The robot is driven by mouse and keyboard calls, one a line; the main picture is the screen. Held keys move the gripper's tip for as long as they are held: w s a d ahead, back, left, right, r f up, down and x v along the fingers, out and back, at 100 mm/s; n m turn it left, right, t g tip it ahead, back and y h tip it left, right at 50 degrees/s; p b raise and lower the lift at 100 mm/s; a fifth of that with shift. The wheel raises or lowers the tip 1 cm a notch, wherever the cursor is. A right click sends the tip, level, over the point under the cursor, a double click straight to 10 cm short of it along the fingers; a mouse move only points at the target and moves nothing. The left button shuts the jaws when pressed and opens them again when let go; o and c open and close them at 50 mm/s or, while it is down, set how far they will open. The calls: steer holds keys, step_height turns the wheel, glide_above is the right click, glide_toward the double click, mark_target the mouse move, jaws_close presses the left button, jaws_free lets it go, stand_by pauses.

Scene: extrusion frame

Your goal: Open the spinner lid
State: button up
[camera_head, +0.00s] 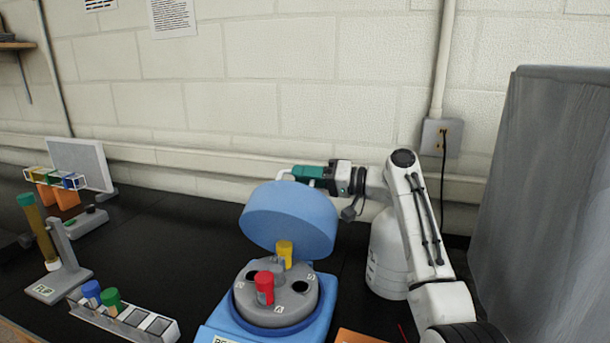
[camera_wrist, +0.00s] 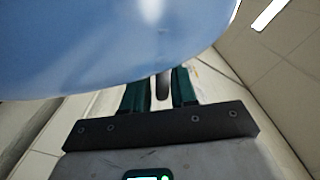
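The spinner (camera_head: 275,293) has a light blue body with a grey rotor. Its round blue lid (camera_head: 288,220) is raised and tilted steeply up at the back, leaving the rotor uncovered. A red-capped tube (camera_head: 264,286) and a yellow-capped tube (camera_head: 285,251) stand in the rotor. My gripper (camera_head: 292,174) is at the lid's upper edge, reaching in from the right. In the wrist view, the lid (camera_wrist: 110,45) fills the top and hides the fingertips. The green fingers of my gripper (camera_wrist: 161,88) are apart, with a narrow dark piece between them; contact with the lid is unclear.
A white rack (camera_head: 125,318) with blue- and green-capped tubes stands left of the spinner. A white container (camera_head: 385,258) stands behind my arm. The wall is close behind.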

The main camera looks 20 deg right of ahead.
steer(key=shift+o, duration=0.9)
steer(key=shift+r, duration=0.1)
steer(key=b+v, duration=0.2)
steer(key=v, duration=0.9)
steer(key=shift+b, duration=0.3)
